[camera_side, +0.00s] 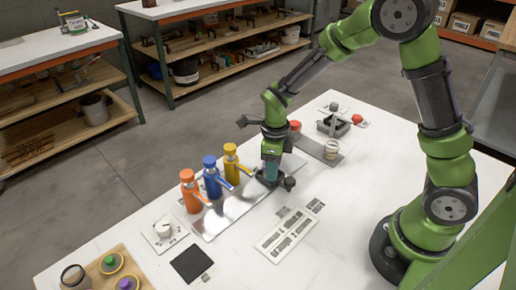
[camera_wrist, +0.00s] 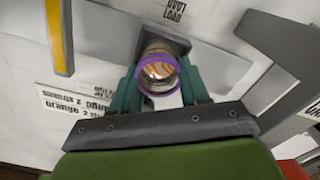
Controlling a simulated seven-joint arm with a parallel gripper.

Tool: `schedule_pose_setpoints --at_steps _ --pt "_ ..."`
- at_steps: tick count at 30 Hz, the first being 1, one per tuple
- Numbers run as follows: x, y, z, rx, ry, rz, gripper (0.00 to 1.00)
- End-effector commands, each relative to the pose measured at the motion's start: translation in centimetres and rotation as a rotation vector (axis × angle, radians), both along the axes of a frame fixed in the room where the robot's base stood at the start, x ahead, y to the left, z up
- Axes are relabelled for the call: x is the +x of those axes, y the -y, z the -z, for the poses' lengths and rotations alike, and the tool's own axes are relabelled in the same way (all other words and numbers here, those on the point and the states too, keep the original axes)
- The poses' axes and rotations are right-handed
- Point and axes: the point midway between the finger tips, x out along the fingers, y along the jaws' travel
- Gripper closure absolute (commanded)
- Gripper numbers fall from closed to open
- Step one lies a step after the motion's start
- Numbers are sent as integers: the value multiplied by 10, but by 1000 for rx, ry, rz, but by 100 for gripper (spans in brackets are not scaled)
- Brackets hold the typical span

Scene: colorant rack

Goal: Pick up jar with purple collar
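The jar with the purple collar (camera_wrist: 159,71) stands upright in the wrist view, its round mouth facing the camera and orange and white showing inside. My gripper (camera_wrist: 160,82) has its teal fingers on both sides of the jar, close against it below the collar. In the side view my gripper (camera_side: 269,170) points down at the right end of the metal tray. A grey holder stands just behind the jar in the wrist view.
Orange (camera_side: 190,192), blue (camera_side: 211,178) and yellow (camera_side: 231,164) bottles with spouts stand left of my gripper along the metal tray (camera_side: 215,222). A label card (camera_side: 285,236) lies in front. Lidded jars stand on a wooden board (camera_side: 98,270) at bottom left. The table's right front is clear.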

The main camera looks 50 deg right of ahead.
Motion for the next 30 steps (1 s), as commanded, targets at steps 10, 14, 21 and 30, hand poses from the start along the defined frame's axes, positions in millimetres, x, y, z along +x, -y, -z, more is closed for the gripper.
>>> schedule_pose_setpoints --at_steps 10,14,21,30 --pt "0 0 0 0 0 0 91" --pt "0 0 -3 1 1 0 91" --pt "1 0 -21 1 3 -1 91" --pt "-17 1 -38 1 -1 -1 91"
